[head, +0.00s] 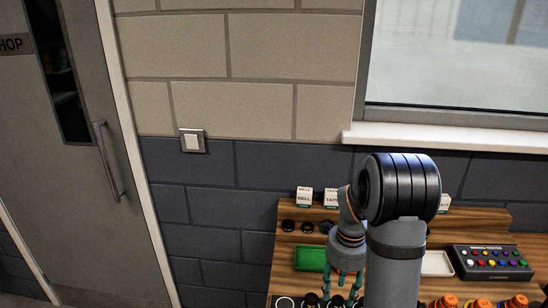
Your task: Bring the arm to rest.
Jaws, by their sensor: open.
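My arm stands at the lower right of the head view, its dark, ribbed joint in front of the bench. My gripper (342,288) hangs below the wrist, pointing down over the wooden bench (258,303). Its teal fingers are apart and look empty. The fingertips are small and close to dark round items at the bench front, so I cannot tell whether they touch anything. My upper arm hides the middle of the bench.
A green tray (310,258), a white tray (437,264) and a tester box with coloured buttons (491,262) lie on the bench. Small labelled cards (304,196) stand at its back. Several orange-topped items (475,303) line the front. A door (85,150) is at left.

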